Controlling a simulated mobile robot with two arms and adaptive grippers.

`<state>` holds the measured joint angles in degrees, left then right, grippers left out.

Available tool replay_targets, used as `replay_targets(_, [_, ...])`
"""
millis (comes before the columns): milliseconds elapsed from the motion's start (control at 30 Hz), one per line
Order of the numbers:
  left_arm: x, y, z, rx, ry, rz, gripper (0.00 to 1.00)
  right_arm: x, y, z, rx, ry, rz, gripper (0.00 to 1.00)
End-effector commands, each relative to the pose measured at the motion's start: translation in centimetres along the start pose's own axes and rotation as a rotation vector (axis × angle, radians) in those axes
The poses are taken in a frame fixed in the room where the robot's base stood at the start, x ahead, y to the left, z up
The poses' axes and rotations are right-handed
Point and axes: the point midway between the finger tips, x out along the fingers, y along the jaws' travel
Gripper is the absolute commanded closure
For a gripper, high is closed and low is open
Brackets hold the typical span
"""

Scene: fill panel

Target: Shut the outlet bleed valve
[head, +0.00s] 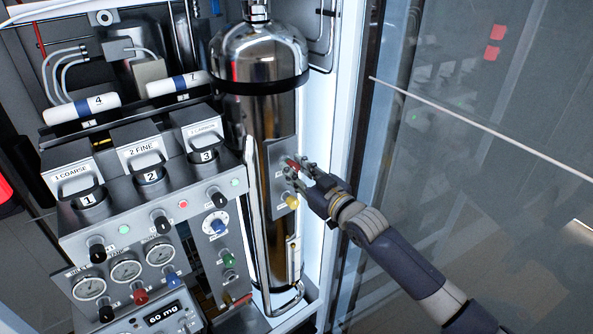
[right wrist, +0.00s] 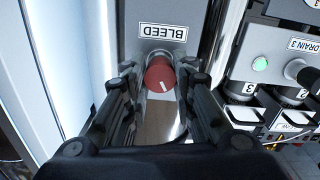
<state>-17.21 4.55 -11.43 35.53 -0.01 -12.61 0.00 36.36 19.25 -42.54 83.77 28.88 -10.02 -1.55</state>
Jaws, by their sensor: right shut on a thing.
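The bleed valve is a red round knob (right wrist: 160,76) with a short white mark on its face, under a BLEED label (right wrist: 163,32) that reads upside down in the right wrist view. In the head view the red knob (head: 293,163) shows partly behind my fingers, on a grey plate in front of the steel cylinder. My right gripper (right wrist: 160,85) has its fingers on both sides of the knob and is shut on it. It also shows in the head view (head: 300,175), reaching in from the lower right. My left gripper is not in view.
A yellow knob (head: 292,201) sits just below the red one. The tall steel cylinder (head: 255,110) stands behind the plate. Glass fills the right side.

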Motion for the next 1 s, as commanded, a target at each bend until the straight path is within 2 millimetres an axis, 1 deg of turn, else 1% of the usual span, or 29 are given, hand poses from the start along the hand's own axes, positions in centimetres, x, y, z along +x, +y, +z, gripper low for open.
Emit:
replay_targets(200, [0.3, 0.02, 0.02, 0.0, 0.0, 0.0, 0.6, -0.02, -0.14, 0.29, 0.201, -0.004, -0.001, 0.99])
replay_targets(500, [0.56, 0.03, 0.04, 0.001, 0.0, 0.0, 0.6, -0.02, -0.13, 0.31, 0.409, -0.005, -0.001, 0.99])
replay_targets(700, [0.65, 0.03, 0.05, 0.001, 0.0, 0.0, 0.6, -0.01, -0.1, 0.29, 0.49, -0.006, -0.001, 0.99])
replay_targets(1000, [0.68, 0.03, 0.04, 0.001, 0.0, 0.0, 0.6, -0.02, -0.1, 0.31, 0.531, -0.007, -0.001, 0.99])
